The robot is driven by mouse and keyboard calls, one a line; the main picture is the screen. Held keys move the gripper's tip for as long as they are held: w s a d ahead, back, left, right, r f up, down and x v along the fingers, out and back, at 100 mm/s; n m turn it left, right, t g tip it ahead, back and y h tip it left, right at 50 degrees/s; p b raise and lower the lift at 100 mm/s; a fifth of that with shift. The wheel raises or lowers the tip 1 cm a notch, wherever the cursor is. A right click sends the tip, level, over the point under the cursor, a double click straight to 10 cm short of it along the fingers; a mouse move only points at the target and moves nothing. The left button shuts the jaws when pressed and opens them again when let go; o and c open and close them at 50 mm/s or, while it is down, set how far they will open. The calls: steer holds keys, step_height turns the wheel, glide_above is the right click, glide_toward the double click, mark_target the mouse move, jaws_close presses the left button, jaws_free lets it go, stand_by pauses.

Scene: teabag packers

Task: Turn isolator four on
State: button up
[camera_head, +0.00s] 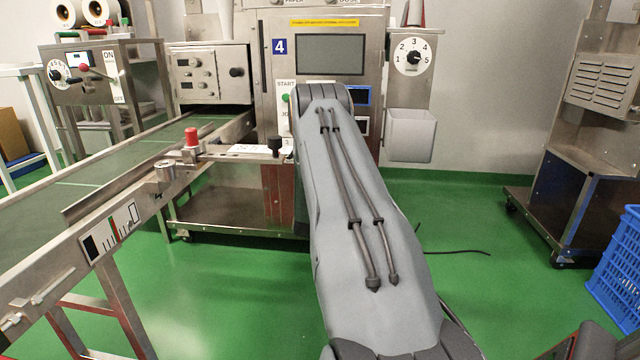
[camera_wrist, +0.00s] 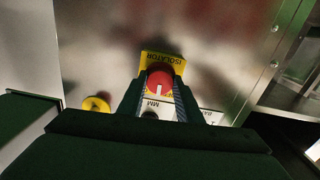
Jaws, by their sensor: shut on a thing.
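In the wrist view a red isolator knob (camera_wrist: 154,76) sits on a yellow plate (camera_wrist: 176,58) marked ISOLATOR, which reads upside down. A short white line on the knob runs roughly up and down in the picture. My gripper (camera_wrist: 161,86) has one finger on each side of the knob and is shut on it. In the head view the machine with a blue 4 sign (camera_head: 280,47) stands ahead. My arm reaches to its front and hides the isolator and my gripper there.
A round yellow control (camera_wrist: 96,104) is left of the knob in the wrist view. A conveyor (camera_head: 75,200) runs along the left, with a red knob (camera_head: 191,137) on its rail. A grey bin (camera_head: 411,135) hangs right of the machine. A blue crate (camera_head: 615,270) stands far right. Green floor is open between.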

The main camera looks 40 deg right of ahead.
steer(key=shift+m+p, duration=2.2)
steer(key=shift+m, duration=2.6)
steer(key=o, duration=1)
steer(key=shift+o, duration=0.2)
steer(key=p+v, duration=0.2)
steer(key=v, duration=0.6)
steer(key=shift+p, duration=0.4)
